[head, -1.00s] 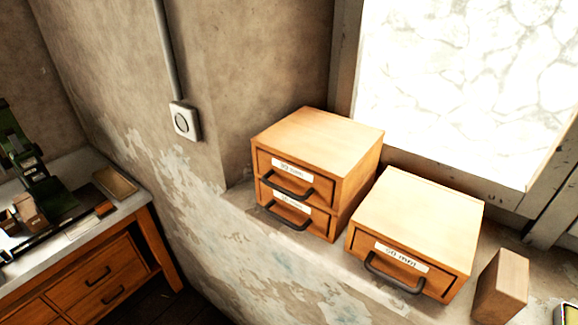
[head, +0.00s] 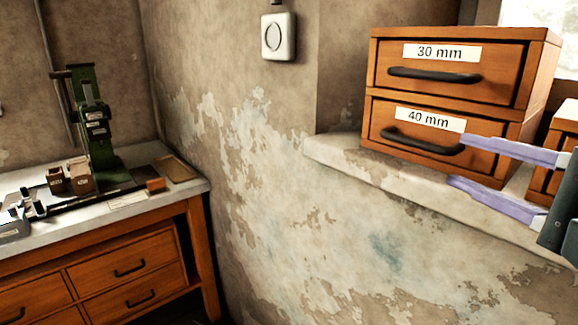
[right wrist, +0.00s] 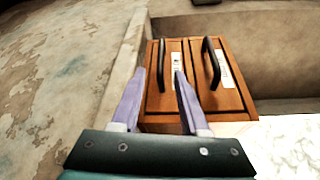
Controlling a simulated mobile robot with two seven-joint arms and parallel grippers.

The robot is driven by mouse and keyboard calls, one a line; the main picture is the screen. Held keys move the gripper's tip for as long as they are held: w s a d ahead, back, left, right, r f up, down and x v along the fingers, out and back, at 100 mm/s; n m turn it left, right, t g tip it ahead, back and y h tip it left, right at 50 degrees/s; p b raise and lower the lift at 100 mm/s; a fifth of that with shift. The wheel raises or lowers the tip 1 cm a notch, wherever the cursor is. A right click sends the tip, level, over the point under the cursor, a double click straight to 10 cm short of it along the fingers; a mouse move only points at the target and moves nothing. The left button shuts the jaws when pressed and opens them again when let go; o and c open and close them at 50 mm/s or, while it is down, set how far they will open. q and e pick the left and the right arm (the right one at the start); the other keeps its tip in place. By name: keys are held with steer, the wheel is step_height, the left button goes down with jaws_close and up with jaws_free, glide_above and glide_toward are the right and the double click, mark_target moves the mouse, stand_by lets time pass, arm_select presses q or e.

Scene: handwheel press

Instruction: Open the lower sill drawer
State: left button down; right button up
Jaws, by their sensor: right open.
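The lower sill drawer (head: 400,133), labelled 40 mm, is shut in the wooden cabinet on the window sill. It has a dark bar handle (head: 422,141). In the right wrist view, turned sideways, this handle (right wrist: 162,66) appears between my fingertips. My right gripper (head: 459,161) is open and empty, with pale purple fingers. In the head view its upper fingertip overlaps the handle's right end and its lower one is below the drawer. I cannot tell whether either touches. My left gripper is not in view.
The shut 30 mm drawer (head: 445,73) is directly above. A second wooden cabinet (head: 565,118) stands close at the right, partly behind my gripper. The sill (head: 345,152) is narrow. A workbench (head: 190,192) with a green press (head: 97,125) stands at the left.

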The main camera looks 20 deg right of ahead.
mark_target(422, 145)
steer(key=w, duration=0.9)
steer(key=shift+w+f, duration=0.35)
steer(key=shift+c, duration=0.2)
jaws_close()
steer(key=shift+p, duration=0.3)
stand_by(0.6)
